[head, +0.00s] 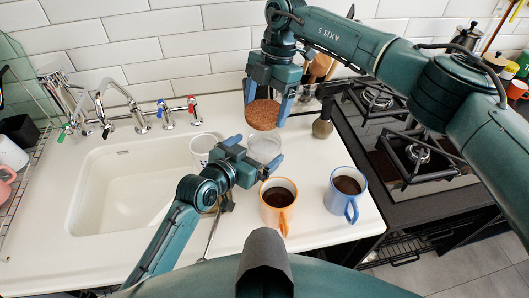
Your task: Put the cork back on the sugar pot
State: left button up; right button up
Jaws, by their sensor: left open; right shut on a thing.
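The cork (263,116) is a round, brown, speckled disc in the head view. My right gripper (266,108) is shut on it and holds it above the counter, behind and over the sugar pot. The sugar pot (265,150) looks like a clear glass jar with a pale inside, standing on the white counter with its top uncovered. My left gripper (254,152) is open at the pot's left and front side. Its fingers lie close to the glass; I cannot tell whether they touch it. The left gripper hides the pot's lower part.
An orange mug (278,204) and a blue mug (346,190), both with dark contents, stand in front. A white mug (203,147) is left of the pot. A small brown vessel (322,127) stands right, by the gas hob (420,152). The sink (125,190) is left.

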aim_at(264, 151)
pick_arm(q)
jog(key=shift+x, duration=1.4)
jog(key=shift+c, duration=0.6)
jog(key=c, duration=1.2)
pick_arm(e)
jog(key=shift+f, duration=2.45)
